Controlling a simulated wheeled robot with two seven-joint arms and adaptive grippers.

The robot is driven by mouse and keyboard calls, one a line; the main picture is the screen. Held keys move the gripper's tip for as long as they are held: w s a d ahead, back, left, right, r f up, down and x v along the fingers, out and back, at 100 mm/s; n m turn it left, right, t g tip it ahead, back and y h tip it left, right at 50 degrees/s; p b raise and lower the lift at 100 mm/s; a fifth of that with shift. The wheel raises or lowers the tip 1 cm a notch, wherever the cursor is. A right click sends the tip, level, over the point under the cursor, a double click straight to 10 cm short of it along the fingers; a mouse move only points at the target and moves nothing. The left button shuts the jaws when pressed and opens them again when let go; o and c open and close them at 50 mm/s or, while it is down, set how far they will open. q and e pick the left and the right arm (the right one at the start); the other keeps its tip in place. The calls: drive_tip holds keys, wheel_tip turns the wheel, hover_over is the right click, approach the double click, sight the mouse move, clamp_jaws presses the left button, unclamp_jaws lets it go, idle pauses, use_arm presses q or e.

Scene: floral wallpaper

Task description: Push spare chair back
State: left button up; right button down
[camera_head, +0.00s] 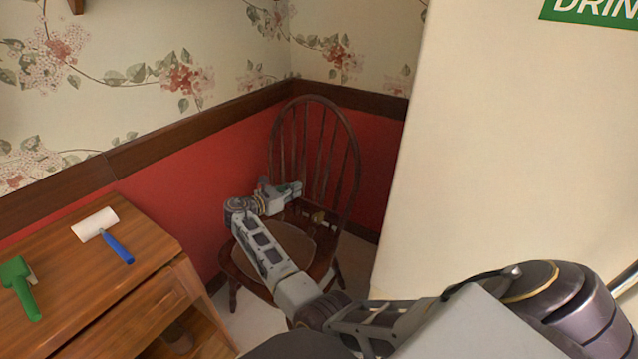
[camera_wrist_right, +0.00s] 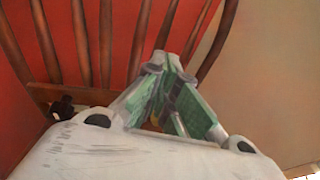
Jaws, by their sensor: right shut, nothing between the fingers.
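The chair (camera_head: 355,178) is dark wood with a hooped spindle back and a round pad (camera_head: 288,240) on its seat. It stands upright in the corner, its back near the red wall panels. My right gripper (camera_head: 297,189) reaches over the seat and is in front of the chair's back. In the right wrist view the gripper (camera_wrist_right: 163,62) is shut with its fingertips together and empty. The chair's spindles (camera_wrist_right: 107,42) rise just beyond the tips; I cannot tell whether they touch. My right arm hides part of the seat. My left gripper is out of view.
A wooden table (camera_head: 150,252) at the left holds a white roller (camera_head: 94,224) with a blue handle and a green-handled tool (camera_head: 20,287). A tall cream panel (camera_head: 500,150) with a green sign (camera_head: 590,10) stands close at the right.

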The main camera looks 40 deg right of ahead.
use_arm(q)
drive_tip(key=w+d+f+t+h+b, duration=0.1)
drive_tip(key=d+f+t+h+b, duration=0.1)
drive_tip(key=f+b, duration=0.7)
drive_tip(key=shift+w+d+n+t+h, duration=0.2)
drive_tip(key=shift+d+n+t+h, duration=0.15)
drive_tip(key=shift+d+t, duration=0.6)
use_arm(e)
drive_tip(key=x, duration=1.2)
drive_tip(key=shift+d, duration=0.2)
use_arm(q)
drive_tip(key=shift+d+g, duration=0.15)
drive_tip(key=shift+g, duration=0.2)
use_arm(e)
drive_tip(key=shift+w+f, duration=0.1)
